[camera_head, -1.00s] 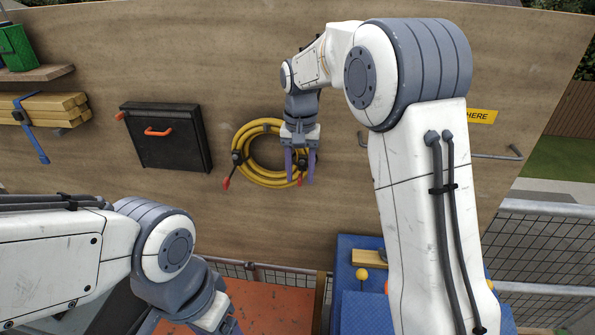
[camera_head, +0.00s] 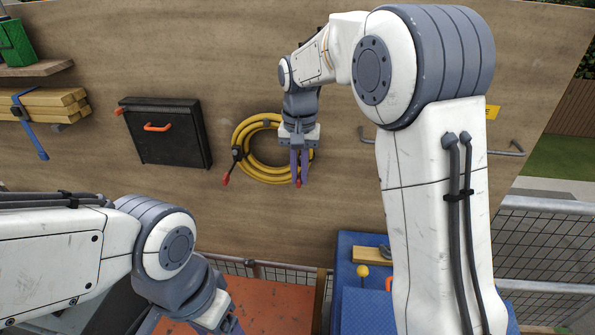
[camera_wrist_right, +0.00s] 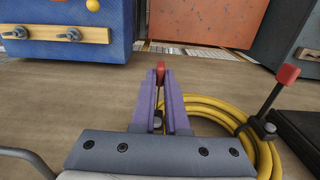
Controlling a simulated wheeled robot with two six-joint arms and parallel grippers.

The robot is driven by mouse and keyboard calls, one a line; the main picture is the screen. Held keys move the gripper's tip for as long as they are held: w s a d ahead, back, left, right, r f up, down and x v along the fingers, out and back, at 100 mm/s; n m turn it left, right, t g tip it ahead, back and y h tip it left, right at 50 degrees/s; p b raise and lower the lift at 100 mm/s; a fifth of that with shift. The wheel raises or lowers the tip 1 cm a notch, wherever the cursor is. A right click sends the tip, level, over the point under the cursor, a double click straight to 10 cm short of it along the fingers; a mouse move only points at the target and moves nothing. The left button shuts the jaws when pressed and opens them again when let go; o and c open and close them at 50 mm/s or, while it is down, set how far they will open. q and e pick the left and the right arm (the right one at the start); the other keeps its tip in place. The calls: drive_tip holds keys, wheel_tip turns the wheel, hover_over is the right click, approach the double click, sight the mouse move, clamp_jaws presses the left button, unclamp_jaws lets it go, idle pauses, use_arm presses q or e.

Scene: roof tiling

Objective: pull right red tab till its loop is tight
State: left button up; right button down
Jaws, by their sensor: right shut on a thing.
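A coiled yellow hose (camera_head: 242,135) hangs on the wooden wall, with a black strap and red tab (camera_head: 226,181) at its left. My right gripper (camera_head: 299,180) is in front of the coil's right side, its purple fingers pointing down and shut on the right red tab (camera_head: 299,184). In the right wrist view the right red tab (camera_wrist_right: 160,68) shows between the fingertips (camera_wrist_right: 160,75), and the left red tab (camera_wrist_right: 287,74) stands apart on its black strap. The right strap's loop is mostly hidden behind the gripper. My left gripper is mostly out of frame at the bottom.
A black box with an orange handle (camera_head: 158,128) is on the wall left of the coil. Wooden planks (camera_head: 60,105) with a blue strap lie further left. A blue box (camera_head: 352,250) stands below right, and an orange surface (camera_head: 262,300) lies below.

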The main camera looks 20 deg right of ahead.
drive_tip(key=shift+s+a, duration=0.45)
drive_tip(key=shift+s, duration=0.35)
drive_tip(key=c, duration=0.8)
unclamp_jaws()
drive_tip(key=shift+c, duration=0.2)
drive_tip(key=o, duration=0.5)
drive_tip(key=shift+s+b, duration=0.15)
drive_tip(key=shift+b, duration=0.15)
drive_tip(key=shift+s+a+b, duration=0.3)
drive_tip(key=shift+s+a, duration=0.05)
drive_tip(key=shift+s, duration=0.6)
drive_tip(key=shift+s+a+b, duration=0.25)
drive_tip(key=shift+s+a, duration=0.15)
drive_tip(key=shift+s, duration=0.5)
drive_tip(key=shift+s+a+b, duration=0.3)
drive_tip(key=shift+s+a, duration=0.05)
drive_tip(key=shift+s, duration=0.6)
